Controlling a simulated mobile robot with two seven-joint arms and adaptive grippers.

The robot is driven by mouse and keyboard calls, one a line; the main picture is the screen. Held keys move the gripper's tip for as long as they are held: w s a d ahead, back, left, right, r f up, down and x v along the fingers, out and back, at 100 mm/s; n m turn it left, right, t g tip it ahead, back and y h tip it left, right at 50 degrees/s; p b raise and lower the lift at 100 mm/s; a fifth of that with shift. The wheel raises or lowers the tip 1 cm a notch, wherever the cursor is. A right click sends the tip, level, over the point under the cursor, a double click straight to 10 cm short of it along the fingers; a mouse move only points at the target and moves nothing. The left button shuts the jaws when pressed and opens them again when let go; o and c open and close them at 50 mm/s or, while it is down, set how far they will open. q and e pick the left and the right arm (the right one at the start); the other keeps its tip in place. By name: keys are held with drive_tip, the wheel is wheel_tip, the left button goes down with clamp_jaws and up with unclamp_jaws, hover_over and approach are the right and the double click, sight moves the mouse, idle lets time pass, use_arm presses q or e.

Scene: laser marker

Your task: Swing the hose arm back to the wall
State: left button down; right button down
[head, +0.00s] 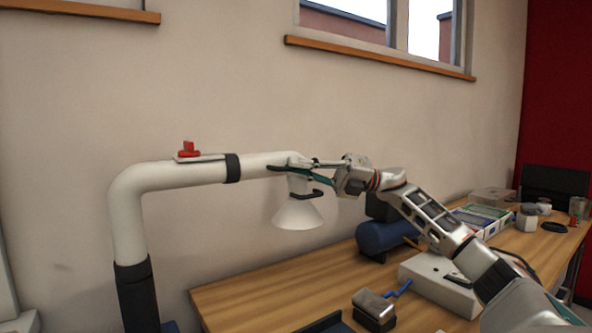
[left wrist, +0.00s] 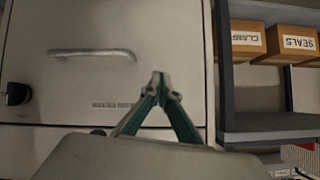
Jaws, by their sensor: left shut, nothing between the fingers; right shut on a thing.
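The white hose arm (head: 190,172) rises from a black base at the left, bends, and runs level to the right in front of the wall. It has a red handle on top, a black collar, and a white cone hood (head: 298,214) hanging at its right end. My right gripper (head: 290,170) comes in from the right and is shut on the hose arm's end, just above the hood. Part of its grip is hidden. My left gripper (left wrist: 159,80) shows only in the left wrist view, shut and empty, before a pale cabinet front.
Below the hood is a wooden table (head: 270,290) with a blue cylinder (head: 385,237), a metal block (head: 374,306), a white box (head: 440,280) and jars. The wall (head: 70,90) is behind. The left wrist view shows a drawer handle (left wrist: 95,53) and shelves with labelled boxes (left wrist: 240,40).

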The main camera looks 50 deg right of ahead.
drive_tip(key=c, duration=2.2)
unclamp_jaws()
drive_tip(key=shift+o, duration=0.2)
drive_tip(key=v, duration=1.2)
drive_tip(key=shift+s, duration=0.1)
